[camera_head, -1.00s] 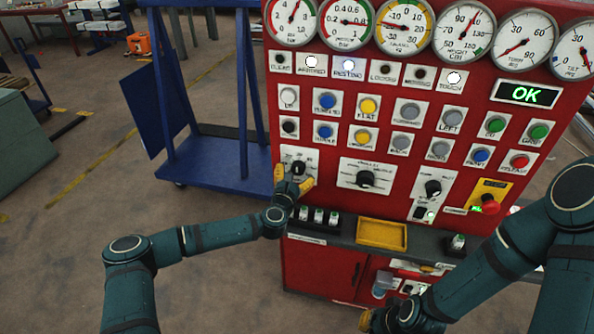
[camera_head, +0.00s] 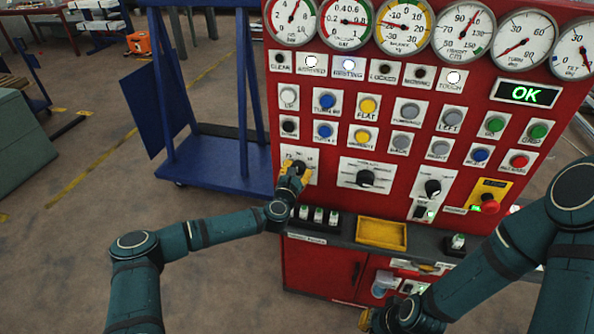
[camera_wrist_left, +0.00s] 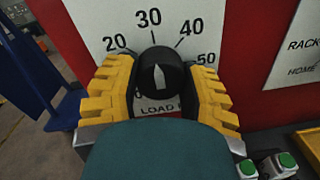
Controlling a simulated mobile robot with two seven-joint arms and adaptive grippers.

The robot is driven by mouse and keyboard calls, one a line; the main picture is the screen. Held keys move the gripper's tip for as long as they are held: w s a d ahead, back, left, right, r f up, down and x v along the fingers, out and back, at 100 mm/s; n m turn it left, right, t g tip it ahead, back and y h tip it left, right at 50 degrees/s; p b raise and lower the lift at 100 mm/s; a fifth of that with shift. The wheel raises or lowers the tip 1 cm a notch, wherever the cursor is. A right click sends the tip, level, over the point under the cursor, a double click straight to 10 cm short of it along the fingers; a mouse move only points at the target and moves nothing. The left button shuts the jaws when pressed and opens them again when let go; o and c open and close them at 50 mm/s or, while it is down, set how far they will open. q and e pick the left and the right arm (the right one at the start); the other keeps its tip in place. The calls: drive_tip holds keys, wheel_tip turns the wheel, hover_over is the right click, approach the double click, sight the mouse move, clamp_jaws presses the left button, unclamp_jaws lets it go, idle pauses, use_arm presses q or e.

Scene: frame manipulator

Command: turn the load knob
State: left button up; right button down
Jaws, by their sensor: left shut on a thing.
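The load knob (camera_wrist_left: 162,76) is black with a white pointer, on a white plate (camera_wrist_left: 95,25) marked 20 to 50 with "LOAD" lettering below. Its pointer is roughly upright, near the 30 mark. In the head view the knob (camera_head: 298,168) is at the panel's left, partly hidden by my fingers. My left gripper (camera_head: 294,174) is shut on it, one yellow finger on each side, as the left wrist view also shows (camera_wrist_left: 160,80). My right gripper (camera_head: 368,321) is low at the bottom edge, mostly hidden by its arm; its opening is unclear.
The red panel (camera_head: 330,190) carries gauges, lamps, buttons and two other black knobs (camera_head: 366,178). A ledge below holds a yellow tray (camera_head: 381,233) and small green-topped switches (camera_head: 318,215). A blue cart (camera_head: 215,160) stands left of the panel.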

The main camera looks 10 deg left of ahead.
use_arm(q)
drive_tip(key=shift+m+b, duration=0.6)
drive_tip(key=shift+m, duration=0.5)
drive_tip(key=m+b, duration=0.1)
drive_tip(key=m, duration=0.2)
drive_tip(key=shift+a+m+b, duration=0.1)
drive_tip(key=shift+m+b, duration=0.2)
drive_tip(key=m+b, duration=0.2)
drive_tip(key=m, duration=0.2)
drive_tip(key=shift+y, duration=0.3)
drive_tip(key=shift+r+m+b, duration=0.15)
drive_tip(key=shift+m+b, duration=0.8)
drive_tip(key=shift+m, duration=1.25)
drive_tip(key=shift+w+a, duration=0.1)
drive_tip(key=o, duration=1.2)
